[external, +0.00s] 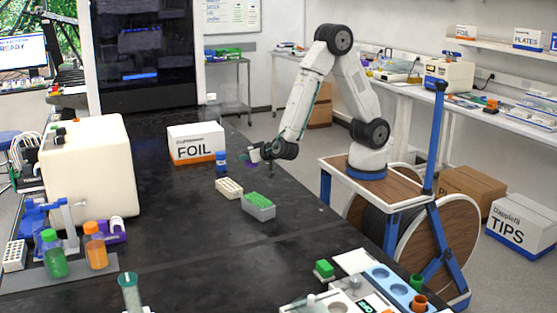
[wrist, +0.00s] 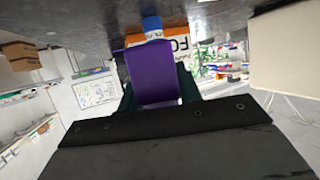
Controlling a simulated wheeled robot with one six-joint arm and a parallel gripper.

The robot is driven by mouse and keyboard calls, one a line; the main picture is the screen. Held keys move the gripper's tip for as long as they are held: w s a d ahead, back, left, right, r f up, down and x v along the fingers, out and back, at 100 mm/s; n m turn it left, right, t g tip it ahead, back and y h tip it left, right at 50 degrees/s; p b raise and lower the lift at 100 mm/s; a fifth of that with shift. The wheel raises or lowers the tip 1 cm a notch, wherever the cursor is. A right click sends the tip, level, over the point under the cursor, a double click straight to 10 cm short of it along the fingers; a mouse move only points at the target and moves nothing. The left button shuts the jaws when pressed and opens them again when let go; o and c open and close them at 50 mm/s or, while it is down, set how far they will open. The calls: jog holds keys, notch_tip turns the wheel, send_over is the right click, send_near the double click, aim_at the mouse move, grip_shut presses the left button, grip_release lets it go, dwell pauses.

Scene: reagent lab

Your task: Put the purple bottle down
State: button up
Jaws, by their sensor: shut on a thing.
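The purple bottle (wrist: 152,72) fills the middle of the wrist view, between the dark fingers of my gripper (wrist: 158,95). My gripper is shut on it. I cannot tell whether the bottle touches the bench top. A blue bottle (external: 221,161) stands just left of my gripper. It also shows behind the purple bottle in the wrist view (wrist: 152,27).
A white-and-orange FOIL box (external: 195,145) stands behind the blue bottle. A white rack (external: 229,188) and a grey rack with green tops (external: 259,206) sit in front of my gripper. Green (external: 53,254) and orange (external: 95,246) bottles stand at the left. The bench middle is clear.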

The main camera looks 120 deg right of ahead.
jog(key=s+d+m+g, duration=0.2)
jog(key=s+m+g, duration=0.25)
jog(key=s, duration=0.35)
jog(key=shift+g+h, duration=0.25)
jog(key=shift+h, duration=0.15)
jog(key=shift+f, duration=3.4)
jog(key=shift+f, duration=0.15)
